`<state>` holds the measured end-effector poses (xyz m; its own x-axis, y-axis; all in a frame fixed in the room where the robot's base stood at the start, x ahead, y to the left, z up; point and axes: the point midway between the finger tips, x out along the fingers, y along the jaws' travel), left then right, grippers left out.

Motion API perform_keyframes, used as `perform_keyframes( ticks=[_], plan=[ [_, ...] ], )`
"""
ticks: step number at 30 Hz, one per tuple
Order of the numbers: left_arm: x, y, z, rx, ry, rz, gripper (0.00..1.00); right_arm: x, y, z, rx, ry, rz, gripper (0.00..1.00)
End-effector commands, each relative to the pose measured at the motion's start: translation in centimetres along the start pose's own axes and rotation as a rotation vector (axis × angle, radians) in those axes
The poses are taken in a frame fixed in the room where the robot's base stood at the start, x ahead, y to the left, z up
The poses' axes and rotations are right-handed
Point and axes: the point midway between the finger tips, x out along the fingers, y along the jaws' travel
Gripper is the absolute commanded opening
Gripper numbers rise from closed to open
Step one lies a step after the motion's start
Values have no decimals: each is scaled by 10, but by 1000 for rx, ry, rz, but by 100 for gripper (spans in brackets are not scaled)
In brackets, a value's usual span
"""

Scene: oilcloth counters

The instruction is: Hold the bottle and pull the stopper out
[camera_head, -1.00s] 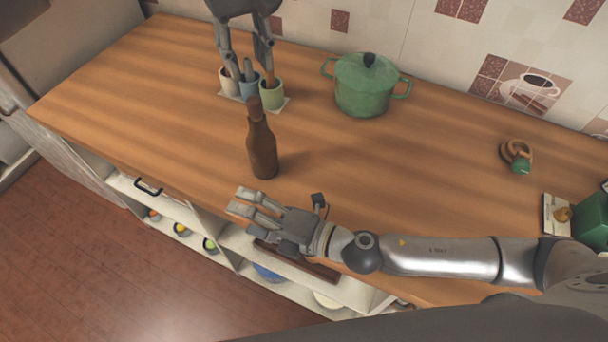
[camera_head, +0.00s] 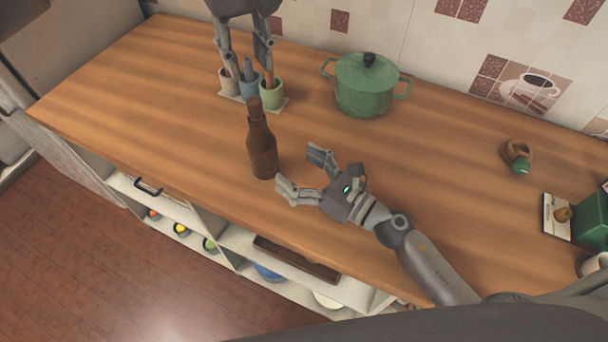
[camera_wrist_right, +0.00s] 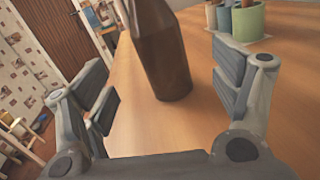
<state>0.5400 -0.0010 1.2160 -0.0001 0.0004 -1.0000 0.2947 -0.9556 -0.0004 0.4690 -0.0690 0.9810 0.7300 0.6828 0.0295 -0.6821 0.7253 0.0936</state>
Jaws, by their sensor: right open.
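A dark brown bottle (camera_head: 262,148) stands upright on the wooden counter, with a brown stopper (camera_head: 254,104) in its neck. My right gripper (camera_head: 297,172) is open, low over the counter just right of the bottle, its fingers toward it. In the right wrist view the bottle (camera_wrist_right: 162,55) shows between the two spread fingers (camera_wrist_right: 165,90), with gaps on both sides; its top is cut off. My left gripper (camera_head: 246,58) hangs fingers down at the top of the head view, above the stopper in the picture. Its fingers are apart and empty.
Several small cups with utensils (camera_head: 250,90) stand on a tray behind the bottle. A green lidded pot (camera_head: 364,88) stands to their right. A wooden ring with a green ball (camera_head: 518,158) and a green box (camera_head: 592,218) are at the right. The counter's left part is clear.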

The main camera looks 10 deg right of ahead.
Motion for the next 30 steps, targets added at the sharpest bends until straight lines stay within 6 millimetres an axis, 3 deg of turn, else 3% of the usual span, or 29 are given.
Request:
perform_keyframes(
  ticks=[4,8,21,30],
  plan=[
    [0,0,0,0,0,0,36,-12,0,-14,-74,24,-1,83],
    [0,0,0,0,0,0,36,-7,0,-17,-96,30,1,83],
    [0,0,0,0,0,0,36,67,0,-18,-93,26,2,83],
    [0,0,0,0,0,0,36,93,0,-19,-93,29,1,83]
  ],
)
